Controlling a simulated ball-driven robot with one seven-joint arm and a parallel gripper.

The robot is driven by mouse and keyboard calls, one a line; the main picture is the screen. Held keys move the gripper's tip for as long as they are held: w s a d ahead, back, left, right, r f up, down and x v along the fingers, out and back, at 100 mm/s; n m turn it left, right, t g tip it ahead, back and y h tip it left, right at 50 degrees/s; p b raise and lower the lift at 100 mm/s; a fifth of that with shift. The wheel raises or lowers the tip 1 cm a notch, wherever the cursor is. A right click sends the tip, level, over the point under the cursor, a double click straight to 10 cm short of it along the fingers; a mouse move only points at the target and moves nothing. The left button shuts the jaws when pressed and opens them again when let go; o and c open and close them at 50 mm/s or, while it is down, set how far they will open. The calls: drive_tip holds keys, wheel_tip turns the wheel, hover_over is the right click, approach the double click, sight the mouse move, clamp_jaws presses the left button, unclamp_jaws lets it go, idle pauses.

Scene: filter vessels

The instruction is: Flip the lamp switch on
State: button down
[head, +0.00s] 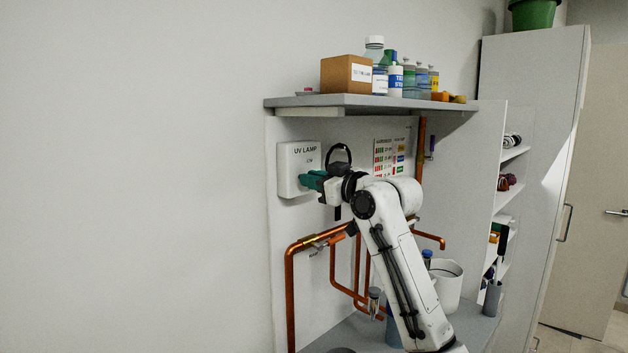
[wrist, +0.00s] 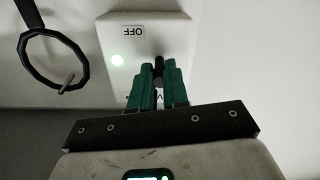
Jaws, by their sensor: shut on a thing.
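The UV lamp switch box (head: 300,160) is a white box on the back panel, under the shelf at its left end. My gripper (head: 308,181) is at the box's lower front. In the wrist view, the teal fingers (wrist: 158,68) are shut on the dark switch lever (wrist: 158,60). The fingers hide most of the lever, so its exact position is hard to tell.
The shelf (head: 350,101) above holds a cardboard box (head: 346,74) and several bottles. Copper pipes (head: 290,290) run below the switch box. A white container (head: 446,284) stands on the counter to the right. Bare wall is at left.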

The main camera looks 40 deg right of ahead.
drive_tip(key=shift+r+g+p, duration=0.6)
drive_tip(key=shift+r+p, duration=0.05)
drive_tip(key=shift+p, duration=0.35)
drive_tip(key=shift+w+g, duration=0.1)
drive_tip(key=shift+g, duration=0.3)
drive_tip(key=shift+w+r+g, duration=0.1)
drive_tip(key=shift+r+g, duration=0.15)
drive_tip(key=shift+g, duration=0.6)
drive_tip(key=shift+w+r+g, duration=0.1)
drive_tip(key=shift+r+g, duration=0.1)
drive_tip(key=shift+g, duration=0.65)
drive_tip(key=c, duration=1.1)
unclamp_jaws()
drive_tip(key=shift+s, duration=0.1)
drive_tip(key=b+v, duration=0.3)
drive_tip(key=v, duration=0.7)
drive_tip(key=shift+s+a+r+b, duration=0.15)
drive_tip(key=shift+s+b, duration=0.15)
